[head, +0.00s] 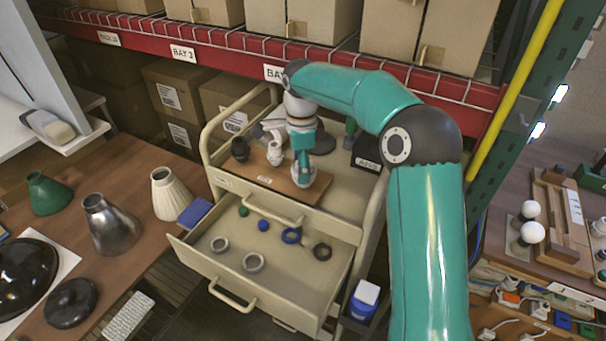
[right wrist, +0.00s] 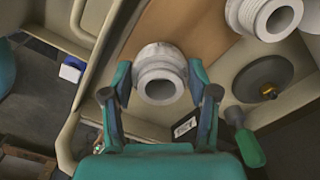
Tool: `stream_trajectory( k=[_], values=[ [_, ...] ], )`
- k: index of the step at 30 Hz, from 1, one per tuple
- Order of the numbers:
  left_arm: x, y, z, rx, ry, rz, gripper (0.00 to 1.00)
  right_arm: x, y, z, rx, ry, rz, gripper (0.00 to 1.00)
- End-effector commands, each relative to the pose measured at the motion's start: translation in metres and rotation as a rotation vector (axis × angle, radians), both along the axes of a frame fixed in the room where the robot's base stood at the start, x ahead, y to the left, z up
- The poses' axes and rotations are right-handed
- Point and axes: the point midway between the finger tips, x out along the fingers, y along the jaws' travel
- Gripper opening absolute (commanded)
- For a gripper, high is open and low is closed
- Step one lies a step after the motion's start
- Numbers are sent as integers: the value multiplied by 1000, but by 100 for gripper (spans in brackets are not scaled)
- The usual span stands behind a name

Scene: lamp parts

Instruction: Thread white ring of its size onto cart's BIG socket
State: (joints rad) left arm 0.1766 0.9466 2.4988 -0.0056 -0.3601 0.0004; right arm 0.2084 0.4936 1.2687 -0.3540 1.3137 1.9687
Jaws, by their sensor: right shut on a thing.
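The cart (head: 206,150) stands mid-view with a wooden board (head: 238,173) on top. My right gripper (head: 303,165) is down over the right-end socket. In the right wrist view its fingers (right wrist: 160,85) are shut on a wide white ring (right wrist: 160,52), which appears to sit around the threaded white socket. How far down it sits is unclear. Another white socket shows at top right (right wrist: 268,14). My left gripper is not in view.
A black box (head: 367,150) and a grey disc (right wrist: 262,80) lie on the cart top. A red shelf rail (head: 225,59) runs behind.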

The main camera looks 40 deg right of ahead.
Motion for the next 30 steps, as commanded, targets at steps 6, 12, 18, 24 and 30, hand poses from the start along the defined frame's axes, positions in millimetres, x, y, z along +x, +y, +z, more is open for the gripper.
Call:
stream_trajectory(
  k=[6,12,18,24,30],
  values=[
    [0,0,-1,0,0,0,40,-1,1,-7,4,18,-255,17],
    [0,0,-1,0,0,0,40,-1,1,-7,4,18,-292,17],
    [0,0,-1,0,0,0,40,-1,1,-7,4,18,-303,17],
    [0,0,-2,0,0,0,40,-1,0,-8,3,18,-513,17],
    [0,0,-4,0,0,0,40,0,-2,-8,1,20,-799,17]
  ],
)
